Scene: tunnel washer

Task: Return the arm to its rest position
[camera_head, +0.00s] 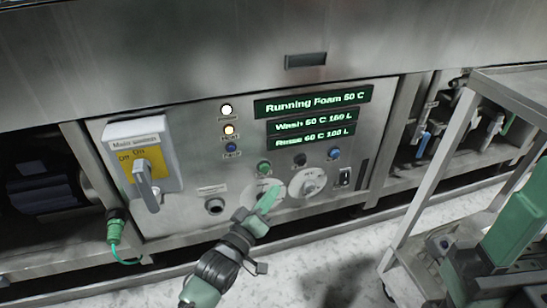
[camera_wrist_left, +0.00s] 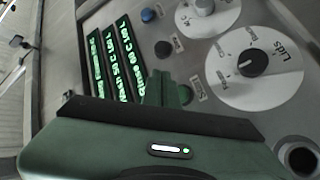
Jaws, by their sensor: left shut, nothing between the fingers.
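My left gripper (camera_head: 270,198) is in front of the washer's control panel, over the left white dial (camera_head: 254,188) in the head view. Its green fingers are together with nothing between them. In the left wrist view the shut fingers (camera_wrist_left: 163,88) point at the panel near a green button (camera_wrist_left: 185,95). The dial marked "Lids" (camera_wrist_left: 280,80) with its black knob lies to their right, apart from them in the picture. I cannot tell how far the fingertips are from the panel.
Lit displays (camera_head: 313,103) read "Running Foam 50 C" and wash and rinse values. A main switch box (camera_head: 155,130) with a grey handle protrudes at left. A green plug (camera_head: 116,225) with cable hangs below it. A metal trolley (camera_head: 410,205) stands at right. Speckled floor lies below.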

